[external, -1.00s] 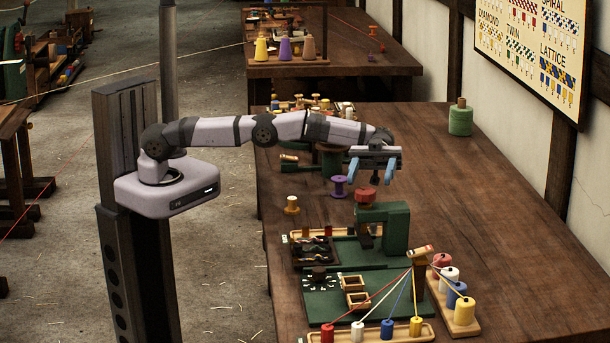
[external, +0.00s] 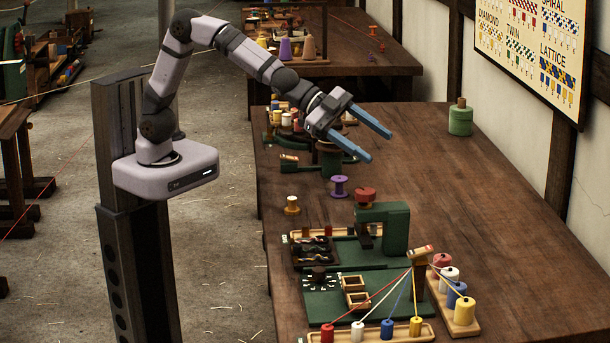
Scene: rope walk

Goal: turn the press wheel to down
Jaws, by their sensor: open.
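The green press (external: 396,230) stands on the near part of the bench, with a small red-brown wheel (external: 366,193) on its top left. I cannot read a down mark or the wheel's exact setting at this size. My gripper (external: 380,147) is open and empty, its two blue fingers spread apart and pointing down to the right. It is in the air above and behind the wheel, clear of the press.
In front are a dial (external: 319,277) and strands running to coloured bobbins. The bench's right side is clear.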

